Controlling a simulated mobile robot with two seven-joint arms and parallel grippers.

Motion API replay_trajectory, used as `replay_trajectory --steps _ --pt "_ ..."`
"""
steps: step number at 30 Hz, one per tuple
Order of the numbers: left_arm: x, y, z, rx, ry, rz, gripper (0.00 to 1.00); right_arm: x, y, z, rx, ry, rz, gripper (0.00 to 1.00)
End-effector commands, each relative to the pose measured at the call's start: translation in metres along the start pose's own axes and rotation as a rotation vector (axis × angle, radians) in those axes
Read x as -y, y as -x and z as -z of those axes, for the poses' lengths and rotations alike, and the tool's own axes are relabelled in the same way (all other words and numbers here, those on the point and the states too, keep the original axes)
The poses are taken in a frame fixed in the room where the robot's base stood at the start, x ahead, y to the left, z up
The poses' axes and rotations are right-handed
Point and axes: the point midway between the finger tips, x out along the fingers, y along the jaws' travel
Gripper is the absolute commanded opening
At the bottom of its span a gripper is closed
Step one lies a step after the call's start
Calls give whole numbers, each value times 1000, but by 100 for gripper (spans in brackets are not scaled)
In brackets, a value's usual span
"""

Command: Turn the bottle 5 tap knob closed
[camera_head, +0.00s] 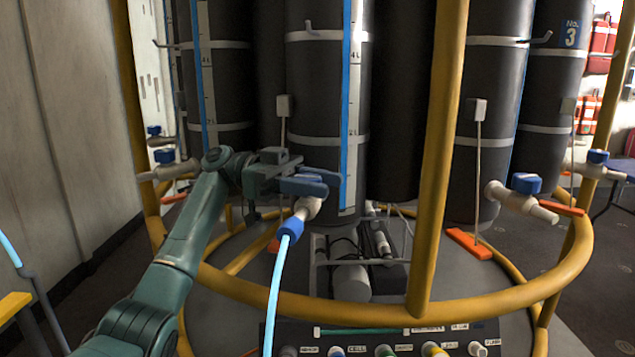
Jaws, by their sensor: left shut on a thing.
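The middle dark bottle (318,95) has grey bands, a blue stripe and a white scale. No number on it is visible, so I cannot tell from a label that it is bottle 5. Its pale tap (308,208) is low at the front, with a blue collar and a light blue hose (276,285) hanging from it. My left gripper (318,184) reaches in from the left and is shut on the blue tap knob (300,186) above this tap. The fingers hide most of the knob, so its exact angle is unclear. My right gripper is out of view.
A yellow ring rail (370,311) and a yellow upright post (441,150) stand in front of the bottles. Other blue-knobbed taps (527,183) show at right and left. A panel with coloured connectors (385,350) is at the bottom.

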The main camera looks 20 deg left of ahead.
Motion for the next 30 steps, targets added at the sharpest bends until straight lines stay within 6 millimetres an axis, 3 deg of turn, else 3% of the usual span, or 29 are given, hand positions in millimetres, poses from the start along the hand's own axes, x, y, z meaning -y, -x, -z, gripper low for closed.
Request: replay_trajectory --steps 5,6,13,23,30 --pt "0 -1 -1 2 1 -3 16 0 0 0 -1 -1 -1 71" --pt "0 -1 -1 2 1 -3 42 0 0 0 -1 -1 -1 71" --pt "0 -1 0 1 1 -1 60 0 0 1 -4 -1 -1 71" --pt "0 4 0 1 1 2 61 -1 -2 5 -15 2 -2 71" --pt "1 46 1 0 3 5 61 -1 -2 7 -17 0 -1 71"
